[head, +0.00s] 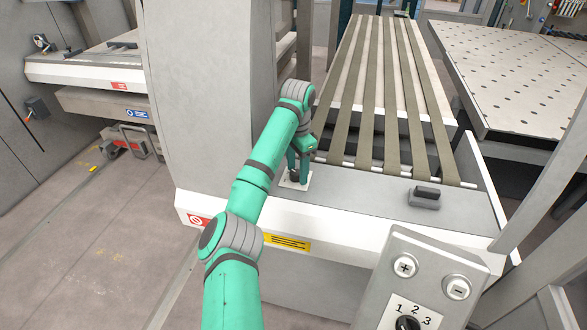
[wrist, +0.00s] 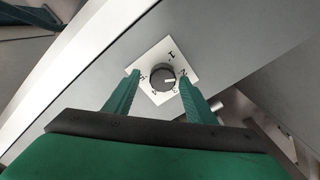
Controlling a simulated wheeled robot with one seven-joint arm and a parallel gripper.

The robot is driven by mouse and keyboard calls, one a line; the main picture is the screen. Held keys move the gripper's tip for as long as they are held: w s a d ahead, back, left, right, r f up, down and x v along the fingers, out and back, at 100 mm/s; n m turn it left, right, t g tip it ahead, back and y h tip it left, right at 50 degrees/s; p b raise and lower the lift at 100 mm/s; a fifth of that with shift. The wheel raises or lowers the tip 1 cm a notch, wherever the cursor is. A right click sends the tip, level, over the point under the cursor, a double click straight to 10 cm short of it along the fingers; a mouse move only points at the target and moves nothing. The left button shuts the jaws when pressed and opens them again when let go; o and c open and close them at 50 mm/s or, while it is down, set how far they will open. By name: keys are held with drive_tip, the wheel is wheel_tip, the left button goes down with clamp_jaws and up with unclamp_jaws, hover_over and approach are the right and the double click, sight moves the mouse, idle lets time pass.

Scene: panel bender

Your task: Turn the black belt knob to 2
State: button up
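A round dark knob (wrist: 160,76) sits on a white square plate (wrist: 150,55) with small marks around it; the plate also shows in the head view (head: 287,184). The knob's white pointer line points right in the wrist view, near the marks on that side; which mark it meets is hard to read. My gripper (wrist: 160,78) is open, with one finger on each side of the knob and gaps between. In the head view my gripper (head: 296,174) points down at the plate and mostly hides the knob.
Flat belts (head: 375,90) run back behind the plate. A dark grey block (head: 425,197) lies on the ledge to the right. A control panel (head: 375,270) in front has plus and minus buttons and another black knob (head: 407,324) marked 1, 2, 3. A grey column (head: 205,90) stands at left.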

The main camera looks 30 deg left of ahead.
sight(297, 172)
drive_tip(key=shift+a, duration=0.1)
drive_tip(key=shift+r, duration=0.5)
wheel_tip(297, 172, up, 10)
idle(0.6)
